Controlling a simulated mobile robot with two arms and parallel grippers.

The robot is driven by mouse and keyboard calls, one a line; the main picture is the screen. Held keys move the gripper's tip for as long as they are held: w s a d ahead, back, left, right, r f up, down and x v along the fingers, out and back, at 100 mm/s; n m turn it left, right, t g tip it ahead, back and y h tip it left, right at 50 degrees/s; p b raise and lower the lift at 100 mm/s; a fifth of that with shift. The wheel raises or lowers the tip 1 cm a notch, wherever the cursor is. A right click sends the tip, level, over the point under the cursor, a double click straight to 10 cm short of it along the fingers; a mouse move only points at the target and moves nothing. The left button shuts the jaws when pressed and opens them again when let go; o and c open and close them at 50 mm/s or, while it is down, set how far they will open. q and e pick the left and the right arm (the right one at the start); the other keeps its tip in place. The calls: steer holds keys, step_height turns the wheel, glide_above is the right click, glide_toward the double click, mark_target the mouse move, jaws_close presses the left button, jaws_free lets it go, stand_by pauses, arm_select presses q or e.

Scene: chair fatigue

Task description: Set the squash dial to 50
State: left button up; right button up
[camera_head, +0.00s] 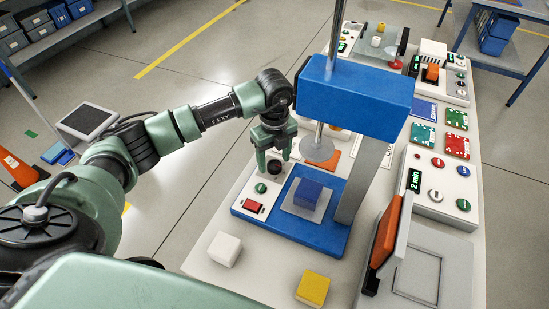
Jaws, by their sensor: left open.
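The squash press has a blue base (324,240) and a blue head (355,97) on a metal post. A blue cube (307,193) sits on a grey plate under the head. I cannot tell whether the fingers touch the dial. My right gripper is not in view.
A white cube (225,249) and a yellow cube (312,288) lie on the table's near side. Right of the press are an orange-and-grey hinged device (388,232) and a panel with a "2 min" display (414,180). The press post and head stand close right of my gripper.

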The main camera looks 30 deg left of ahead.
arm_select(q)
steer(key=shift+f, duration=0.5)
steer(key=shift+w+f, duration=0.1)
steer(key=shift+f, duration=0.1)
jaws_close()
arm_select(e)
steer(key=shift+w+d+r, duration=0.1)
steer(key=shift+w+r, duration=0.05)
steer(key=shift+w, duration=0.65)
